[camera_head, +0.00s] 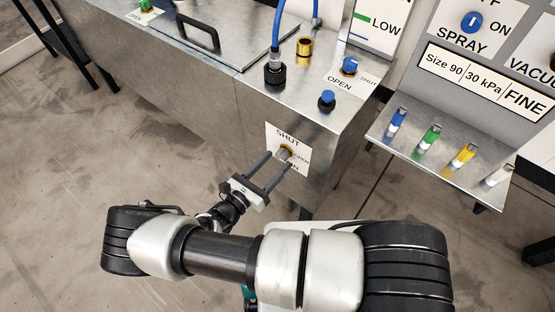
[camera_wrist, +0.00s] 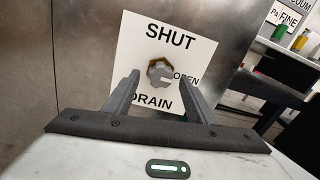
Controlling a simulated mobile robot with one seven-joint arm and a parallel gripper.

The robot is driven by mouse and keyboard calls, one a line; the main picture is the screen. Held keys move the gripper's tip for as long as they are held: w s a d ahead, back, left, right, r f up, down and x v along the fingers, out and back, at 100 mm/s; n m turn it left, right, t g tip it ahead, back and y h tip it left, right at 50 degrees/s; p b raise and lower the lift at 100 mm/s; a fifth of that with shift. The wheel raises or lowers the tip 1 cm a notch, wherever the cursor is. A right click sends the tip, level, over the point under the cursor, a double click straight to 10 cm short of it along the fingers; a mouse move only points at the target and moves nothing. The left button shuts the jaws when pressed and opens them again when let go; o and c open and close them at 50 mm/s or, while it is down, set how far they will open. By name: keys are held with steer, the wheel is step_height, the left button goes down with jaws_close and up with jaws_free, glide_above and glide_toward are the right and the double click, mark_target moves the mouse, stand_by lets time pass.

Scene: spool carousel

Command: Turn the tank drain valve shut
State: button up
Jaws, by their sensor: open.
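The drain valve (camera_head: 285,152) is on the front face of the steel tank, on a white label plate. It also shows in the wrist view (camera_wrist: 160,71) as a small grey handle over a brass fitting. The plate (camera_wrist: 135,50) reads SHUT above the valve, OPEN to its right and DRAIN below. The handle seems to point toward OPEN, though it is seen nearly end-on. My gripper (camera_head: 276,166) is open in front of the valve. In the wrist view its two fingers (camera_wrist: 160,84) reach toward the plate on either side of the valve, with nothing held. I cannot tell whether they touch it.
The steel tank (camera_head: 240,110) has a blue hose (camera_head: 276,28), a brass fitting (camera_head: 304,48) and two blue knobs (camera_head: 349,65) on top. A shelf (camera_head: 452,165) with several coloured vials juts out at right.

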steer(key=shift+x, duration=1)
steer(key=shift+c, duration=0.2)
steer(key=c, duration=1)
